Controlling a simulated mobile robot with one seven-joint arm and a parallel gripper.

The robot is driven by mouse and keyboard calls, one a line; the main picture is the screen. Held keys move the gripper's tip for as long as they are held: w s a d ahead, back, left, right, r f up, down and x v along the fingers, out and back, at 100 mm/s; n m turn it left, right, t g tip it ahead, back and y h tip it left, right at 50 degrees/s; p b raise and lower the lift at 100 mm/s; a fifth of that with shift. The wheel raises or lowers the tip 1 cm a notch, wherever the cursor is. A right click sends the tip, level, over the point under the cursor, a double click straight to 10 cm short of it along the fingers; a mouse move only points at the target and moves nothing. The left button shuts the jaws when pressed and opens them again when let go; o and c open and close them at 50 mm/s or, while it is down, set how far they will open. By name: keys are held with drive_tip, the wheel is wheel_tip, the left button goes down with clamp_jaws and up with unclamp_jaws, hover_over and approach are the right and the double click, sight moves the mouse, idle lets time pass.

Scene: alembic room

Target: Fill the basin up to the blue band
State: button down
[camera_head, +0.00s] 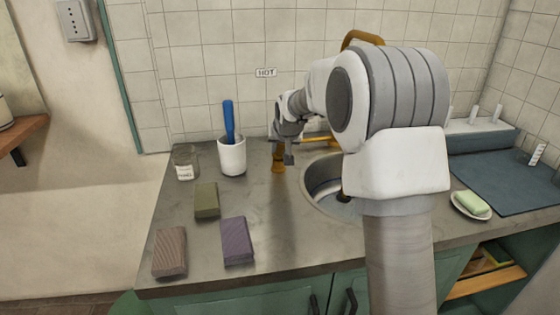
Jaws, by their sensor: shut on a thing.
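The basin (312,200) is a round sink set into the grey counter, partly hidden behind my arm. A blue band (325,187) shows on its inner wall. I cannot tell whether water stands in it or runs into it. A brass tap post (278,163) stands at the basin's back left, and the curved brass spout (362,38) shows above my arm. My gripper (289,157) is at the brass tap fitting, shut on what seems to be its handle; the contact is small and partly hidden.
A "HOT" label (265,72) is on the tiled wall. A white cup (232,157) with a blue-handled brush and a glass jar (185,162) stand left. Three blocks, olive (207,200), purple (237,241) and brown (169,252), lie front left. A soap dish (458,207) and blue mat (505,185) are right.

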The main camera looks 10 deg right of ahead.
drive_tip(key=shift+s+f+t+b, duration=0.2)
drive_tip(key=shift+t+b, duration=0.4)
drive_tip(key=shift+b, duration=0.8)
drive_tip(key=c, duration=0.6)
unclamp_jaws()
drive_tip(key=shift+r, duration=0.1)
drive_tip(key=p+v, duration=0.3)
drive_tip(key=v, duration=1.4)
drive_tip(key=shift+s+r, duration=0.1)
drive_tip(key=shift+s, duration=0.1)
